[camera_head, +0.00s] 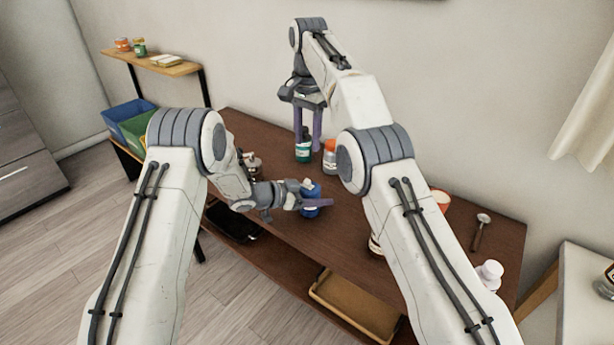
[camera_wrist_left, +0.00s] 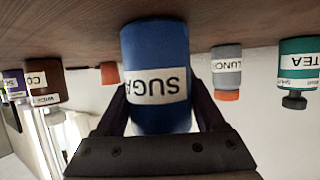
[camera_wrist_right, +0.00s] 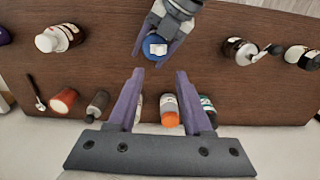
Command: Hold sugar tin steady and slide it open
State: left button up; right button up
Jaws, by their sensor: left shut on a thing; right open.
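The blue sugar tin (camera_head: 311,190) stands on the brown table with a lighter part on its top. In the left wrist view the tin (camera_wrist_left: 158,50) fills the space between my fingers, its white label reading "SUGA" upside down. My left gripper (camera_head: 314,204) is shut on the tin's sides. My right gripper (camera_head: 308,142) is open and empty, pointing down above the table, farther back than the tin. In the right wrist view the tin's round blue top (camera_wrist_right: 154,46) with a white patch lies just beyond my open fingertips (camera_wrist_right: 159,74).
A spoon (camera_head: 481,230) lies at the right. A tray (camera_head: 350,305) sits on the lower shelf.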

aim_at(307, 181)
notch_tip(307, 181, down, 12)
dwell(0.9)
grip_shut()
jog(key=shift+r, duration=0.1)
dwell(1.2)
